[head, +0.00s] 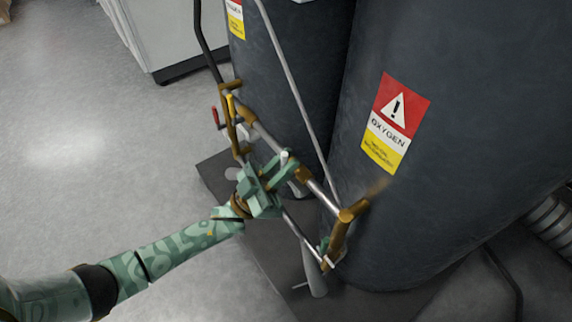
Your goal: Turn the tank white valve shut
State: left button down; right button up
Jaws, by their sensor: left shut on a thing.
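My left gripper (277,172), teal with a patterned arm, reaches in from the lower left to the pipework in front of the tanks. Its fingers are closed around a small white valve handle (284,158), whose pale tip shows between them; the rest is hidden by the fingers. The large dark grey tank (460,120) with an oxygen warning label (396,124) stands on the right. A second dark tank (290,60) stands behind to the left. The angle of the valve handle is hard to tell. My right gripper is out of view.
Metal pipes with brass fittings (341,232) run diagonally past the tanks. A red handle (215,117) sits at the upper left of the pipework. A grey cone-shaped part (314,272) hangs low. The grey floor (110,190) at left is clear; a white cabinet (180,35) stands behind.

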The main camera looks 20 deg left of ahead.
pick_arm(q)
jog(key=shift+a+n, duration=0.1)
jog(key=shift+n, duration=0.3)
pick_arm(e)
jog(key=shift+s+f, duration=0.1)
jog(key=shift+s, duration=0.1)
pick_arm(q)
jog(key=c, duration=1.4)
grip_release()
jog(key=shift+o, duration=0.2)
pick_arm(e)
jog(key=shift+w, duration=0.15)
